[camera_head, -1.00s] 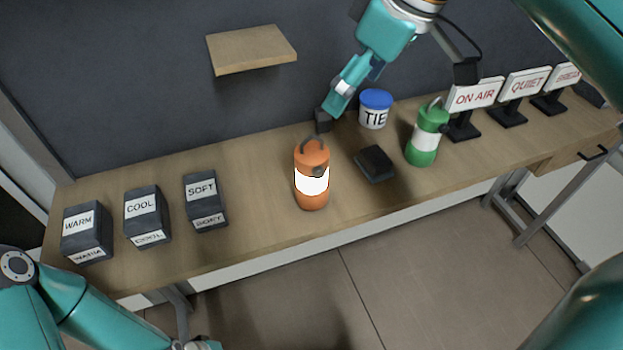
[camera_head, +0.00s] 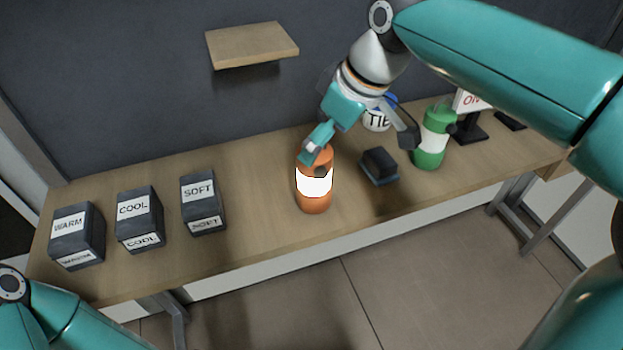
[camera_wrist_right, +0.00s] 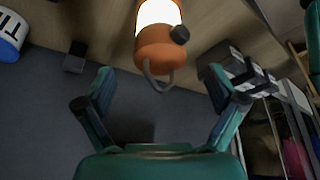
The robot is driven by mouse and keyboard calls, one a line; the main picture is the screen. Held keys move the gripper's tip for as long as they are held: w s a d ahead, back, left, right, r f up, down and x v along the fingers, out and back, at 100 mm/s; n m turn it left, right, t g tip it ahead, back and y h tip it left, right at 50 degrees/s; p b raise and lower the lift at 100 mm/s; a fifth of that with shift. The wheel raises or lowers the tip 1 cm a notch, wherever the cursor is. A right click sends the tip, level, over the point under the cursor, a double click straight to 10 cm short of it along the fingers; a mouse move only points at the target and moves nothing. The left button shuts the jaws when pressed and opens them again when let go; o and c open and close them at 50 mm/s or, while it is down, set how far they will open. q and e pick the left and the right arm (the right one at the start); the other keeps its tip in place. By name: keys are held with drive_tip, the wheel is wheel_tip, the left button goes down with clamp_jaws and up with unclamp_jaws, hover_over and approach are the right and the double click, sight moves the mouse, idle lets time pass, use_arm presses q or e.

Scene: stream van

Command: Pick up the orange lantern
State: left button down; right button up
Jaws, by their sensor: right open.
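The orange lantern (camera_head: 314,199) stands upright on the wooden desk, with a white glowing band round its middle. Its top and handle are mostly hidden behind my right gripper in the head view. In the right wrist view the lantern (camera_wrist_right: 158,45) is ahead, with its handle just in front of the jaws. My right gripper (camera_wrist_right: 155,95) is open and empty; its two fingers are spread to either side of the handle's line. In the head view my right gripper (camera_head: 318,148) is at the lantern's top. My left gripper is out of view; only part of that arm shows at lower left.
A green lantern (camera_head: 432,140), a dark block (camera_head: 380,166) and a TIE tub (camera_head: 377,118) stand right of the orange lantern. Dark boxes labelled WARM (camera_head: 78,236), COOL (camera_head: 140,219) and SOFT (camera_head: 203,205) stand left. A wooden shelf (camera_head: 251,44) is on the wall above.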

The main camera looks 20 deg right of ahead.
sight(314, 170)
drive_tip(key=x, duration=0.5)
drive_tip(key=shift+w+a, duration=0.15)
drive_tip(key=shift+w, duration=0.15)
drive_tip(key=shift+r, duration=0.1)
drive_tip(key=shift+c, duration=0.2)
drive_tip(key=c, duration=1.6)
clamp_jaws()
drive_tip(key=shift+r, duration=0.2)
